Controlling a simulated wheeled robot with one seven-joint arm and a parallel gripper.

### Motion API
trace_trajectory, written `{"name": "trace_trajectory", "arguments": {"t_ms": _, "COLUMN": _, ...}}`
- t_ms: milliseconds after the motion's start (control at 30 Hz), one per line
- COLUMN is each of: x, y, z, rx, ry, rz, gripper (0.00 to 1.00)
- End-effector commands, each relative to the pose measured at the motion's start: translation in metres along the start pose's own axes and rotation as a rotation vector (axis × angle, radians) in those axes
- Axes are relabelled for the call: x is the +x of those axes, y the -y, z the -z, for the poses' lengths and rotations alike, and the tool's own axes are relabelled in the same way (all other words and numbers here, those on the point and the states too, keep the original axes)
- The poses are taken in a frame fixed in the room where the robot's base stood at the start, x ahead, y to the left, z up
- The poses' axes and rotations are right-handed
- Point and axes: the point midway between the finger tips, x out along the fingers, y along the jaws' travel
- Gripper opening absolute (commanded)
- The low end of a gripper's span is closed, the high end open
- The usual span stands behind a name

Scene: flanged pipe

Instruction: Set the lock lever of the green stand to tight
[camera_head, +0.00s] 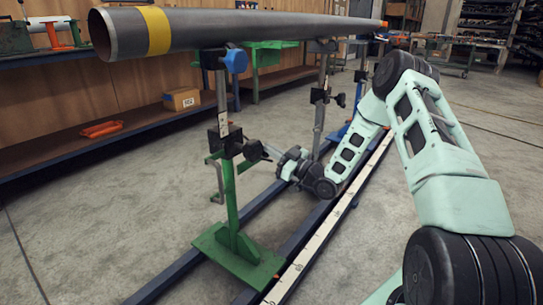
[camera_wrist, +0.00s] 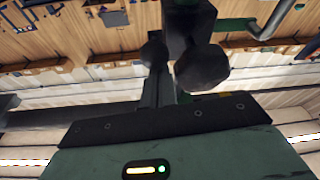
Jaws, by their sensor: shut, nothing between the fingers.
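The green stand (camera_head: 230,215) rises at left of centre in the head view, its foot on the floor rails. A black clamp block (camera_head: 224,140) sits on its post, with a dark round-ended part (camera_head: 252,150) on its right side. A bent grey rod (camera_head: 217,185) hangs at the post's left; I cannot tell which part is the lock lever, or its setting. My gripper (camera_head: 270,152) is shut and empty, just right of the block. In the wrist view my gripper (camera_wrist: 160,88) points at dark rounded parts (camera_wrist: 202,68); contact is unclear.
A long grey pipe (camera_head: 260,28) with a yellow band lies above my gripper on several stands. A blue knob (camera_head: 236,61) sits near the green stand's top. A low shelf (camera_head: 60,152) runs behind. Open floor (camera_head: 90,240) lies at left.

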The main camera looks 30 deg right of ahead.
Motion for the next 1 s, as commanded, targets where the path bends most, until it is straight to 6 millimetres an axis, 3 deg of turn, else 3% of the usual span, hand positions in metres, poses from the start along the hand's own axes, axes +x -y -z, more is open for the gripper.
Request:
{"name": "trace_trajectory", "arguments": {"t_ms": 33, "x": -0.002, "y": 0.002, "z": -0.01, "rx": 0.001, "ry": -0.028, "rz": -0.004, "gripper": 0.0}}
{"name": "trace_trajectory", "arguments": {"t_ms": 300, "x": 0.0, "y": 0.004, "z": -0.021, "rx": -0.003, "ry": -0.039, "rz": -0.005, "gripper": 0.0}}
{"name": "trace_trajectory", "arguments": {"t_ms": 1000, "x": 0.001, "y": 0.005, "z": -0.028, "rx": 0.001, "ry": -0.028, "rz": -0.004, "gripper": 0.0}}
